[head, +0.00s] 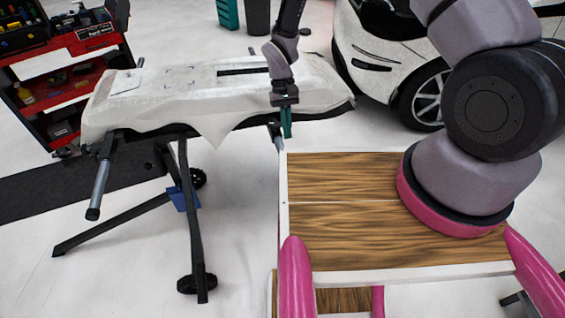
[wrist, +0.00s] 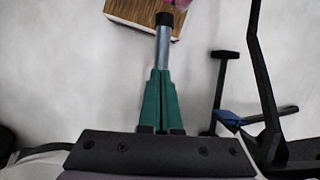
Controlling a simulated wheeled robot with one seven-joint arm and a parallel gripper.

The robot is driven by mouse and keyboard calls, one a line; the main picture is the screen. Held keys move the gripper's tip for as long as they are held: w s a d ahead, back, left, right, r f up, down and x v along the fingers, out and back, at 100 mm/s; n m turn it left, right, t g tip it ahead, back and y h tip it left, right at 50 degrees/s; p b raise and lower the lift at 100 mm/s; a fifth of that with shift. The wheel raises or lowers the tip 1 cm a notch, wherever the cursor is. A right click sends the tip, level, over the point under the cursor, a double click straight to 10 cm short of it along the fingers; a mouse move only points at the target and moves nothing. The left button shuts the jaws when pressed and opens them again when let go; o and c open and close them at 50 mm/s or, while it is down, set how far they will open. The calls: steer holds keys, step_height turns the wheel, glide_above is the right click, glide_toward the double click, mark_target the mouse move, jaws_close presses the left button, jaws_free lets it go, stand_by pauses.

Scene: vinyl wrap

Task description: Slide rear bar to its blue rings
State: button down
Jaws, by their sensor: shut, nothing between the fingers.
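A short grey bar (head: 279,143) sticks out from under the right end of the white-covered panel (head: 215,90), right beside my gripper (head: 286,131). In the wrist view this bar (wrist: 163,50) has a black end cap and lies in line with my green fingertips (wrist: 160,75). The fingers are together with nothing gripped; I cannot tell whether they touch the bar. A second, longer bar (head: 100,185) with a black cap reaches out at the panel's left end. No blue rings can be made out on either bar.
The panel rests on a black wheeled stand (head: 185,215) with a blue piece (head: 184,198) low on its leg. A red tool cart (head: 75,75) stands at left, a white car (head: 400,75) behind. My wood-topped base is close right of the bar.

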steer(key=x, duration=0.9)
steer(key=shift+s+f, duration=0.25)
steer(key=shift+f, duration=0.05)
steer(key=shift+s+d, duration=0.25)
steer(key=shift+s, duration=0.85)
steer(key=shift+s+d, duration=0.2)
steer(key=shift+s, duration=0.55)
steer(key=shift+s, duration=0.1)
steer(key=shift+s+d, duration=0.2)
steer(key=shift+s, duration=0.4)
steer(key=shift+w, duration=0.15)
